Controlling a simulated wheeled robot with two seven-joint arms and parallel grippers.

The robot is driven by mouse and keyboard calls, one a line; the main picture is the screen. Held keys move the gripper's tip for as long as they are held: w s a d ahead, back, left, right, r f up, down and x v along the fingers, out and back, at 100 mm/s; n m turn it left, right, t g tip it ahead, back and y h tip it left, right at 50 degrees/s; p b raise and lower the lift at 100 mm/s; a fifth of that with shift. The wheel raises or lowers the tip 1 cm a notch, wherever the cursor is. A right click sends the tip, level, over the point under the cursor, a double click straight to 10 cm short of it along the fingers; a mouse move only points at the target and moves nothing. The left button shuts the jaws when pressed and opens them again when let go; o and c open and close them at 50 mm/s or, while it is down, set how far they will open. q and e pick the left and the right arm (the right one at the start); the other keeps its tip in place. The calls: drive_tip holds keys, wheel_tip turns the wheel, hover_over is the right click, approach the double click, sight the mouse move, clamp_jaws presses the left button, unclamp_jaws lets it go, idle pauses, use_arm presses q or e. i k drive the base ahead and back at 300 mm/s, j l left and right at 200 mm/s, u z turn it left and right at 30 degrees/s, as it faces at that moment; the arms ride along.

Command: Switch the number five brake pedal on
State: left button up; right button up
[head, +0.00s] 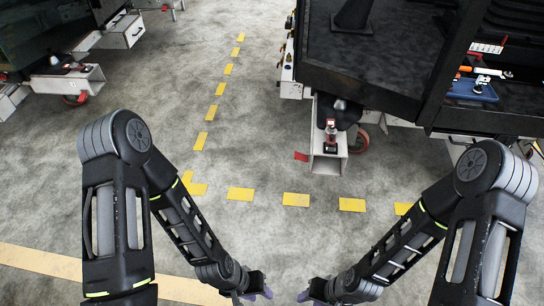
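A small red pedal (301,156) sticks out low at the left of a white caster bracket (326,163), under the front corner of the dark trolley (365,62). Another red pedal (75,99) shows low under the trolley at the upper left. I can read no number on either, so I cannot tell which is number five. My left gripper (262,291) and my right gripper (306,295) are low at the bottom middle, apart from each other and well short of both pedals. Their fingers are too small and cut off to show open or shut.
A red wheel (358,140) stands beside the bracket. A blue tray (472,90) with tools sits on the trolley at right. Yellow dashes (296,199) cross the floor in front of it. The concrete floor between my arms is clear.

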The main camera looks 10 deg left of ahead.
sight(298, 155)
drive_tip(key=i+j+u, duration=0.3)
drive_tip(key=i, duration=0.55)
drive_tip(key=i+u, duration=0.35)
drive_tip(key=i, duration=0.5)
